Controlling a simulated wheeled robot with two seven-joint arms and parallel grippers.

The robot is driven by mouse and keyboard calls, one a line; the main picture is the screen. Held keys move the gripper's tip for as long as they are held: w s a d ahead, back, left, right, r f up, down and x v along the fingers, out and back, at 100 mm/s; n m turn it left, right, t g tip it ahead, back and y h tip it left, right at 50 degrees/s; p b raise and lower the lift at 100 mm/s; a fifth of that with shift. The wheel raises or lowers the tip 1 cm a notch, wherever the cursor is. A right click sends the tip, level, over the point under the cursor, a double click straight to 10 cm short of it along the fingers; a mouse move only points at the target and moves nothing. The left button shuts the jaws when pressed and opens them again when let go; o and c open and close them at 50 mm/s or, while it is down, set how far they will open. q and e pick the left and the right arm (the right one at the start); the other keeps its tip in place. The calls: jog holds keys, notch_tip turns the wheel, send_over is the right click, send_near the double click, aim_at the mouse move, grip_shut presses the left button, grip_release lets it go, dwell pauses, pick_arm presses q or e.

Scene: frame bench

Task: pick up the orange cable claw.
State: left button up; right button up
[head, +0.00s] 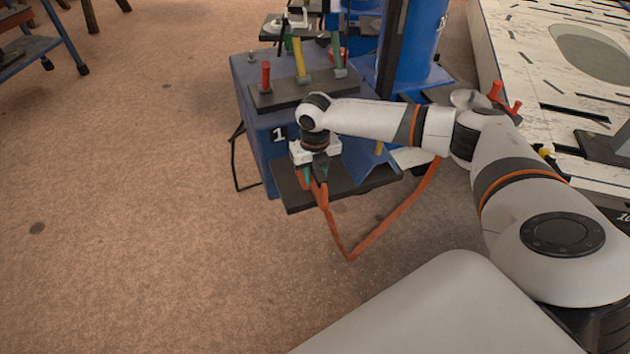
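The orange cable claw (345,247) shows as a thin orange band. It hangs in a V beside the blue stand, one side rising toward my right gripper and the other rising right until it passes under my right arm. My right gripper (314,176) points down over the dark lower shelf of the stand, with its fingertips at the upper left end of the orange band. Whether the fingers are closed on the band or only beside it is not clear, because the fingers and band overlap. My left gripper is not in view.
The blue stand (255,100) carries a dark top plate (285,95) with red, yellow and green handled tools. Its dark shelf (300,202) lies under my gripper. A blue cylinder (420,40) stands behind. A pale table (515,60) is at right.

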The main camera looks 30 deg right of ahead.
grip_shut()
jog(key=shift+r, duration=0.1)
